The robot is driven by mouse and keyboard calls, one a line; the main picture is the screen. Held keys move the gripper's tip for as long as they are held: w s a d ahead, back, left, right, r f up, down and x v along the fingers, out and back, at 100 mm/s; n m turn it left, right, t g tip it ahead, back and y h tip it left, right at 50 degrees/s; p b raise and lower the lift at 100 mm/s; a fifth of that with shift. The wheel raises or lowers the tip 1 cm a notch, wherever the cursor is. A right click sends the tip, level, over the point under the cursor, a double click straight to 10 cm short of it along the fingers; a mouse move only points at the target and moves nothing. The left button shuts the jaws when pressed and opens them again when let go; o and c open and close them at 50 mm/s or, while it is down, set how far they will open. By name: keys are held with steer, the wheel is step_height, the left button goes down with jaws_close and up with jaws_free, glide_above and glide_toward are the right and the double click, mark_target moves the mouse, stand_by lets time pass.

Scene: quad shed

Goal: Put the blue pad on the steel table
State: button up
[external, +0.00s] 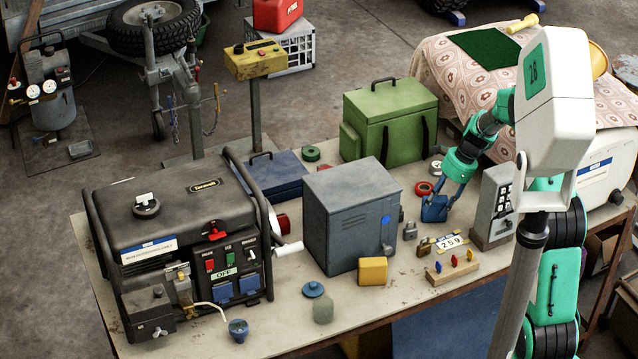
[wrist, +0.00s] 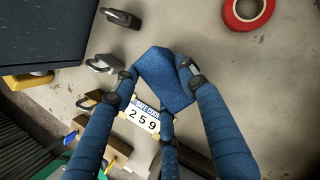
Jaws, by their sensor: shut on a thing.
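The blue pad (external: 434,209) is a small soft-looking block. In the wrist view the blue pad (wrist: 163,82) sits between the tips of my blue fingers. My gripper (external: 440,196) is shut on it, over the right part of a pale, worn-topped table (external: 405,272). My gripper (wrist: 157,75) hides parts of the pad's edges. I cannot tell whether the pad touches the tabletop or hangs just above it. I cannot tell for sure which table is the steel one.
A red tape roll (wrist: 247,12) lies beyond. A grey cabinet (external: 350,215) and green case (external: 390,120) stand left and behind. A cloth-covered table (external: 440,55) is behind right.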

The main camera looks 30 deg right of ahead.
steer(key=shift+f, duration=0.15)
steer(key=o, duration=0.8)
steer(key=shift+c, duration=0.2)
steer(key=p+v, duration=0.2)
steer(key=v, duration=1)
steer(key=shift+a+r, duration=0.1)
steer(key=shift+r, duration=0.15)
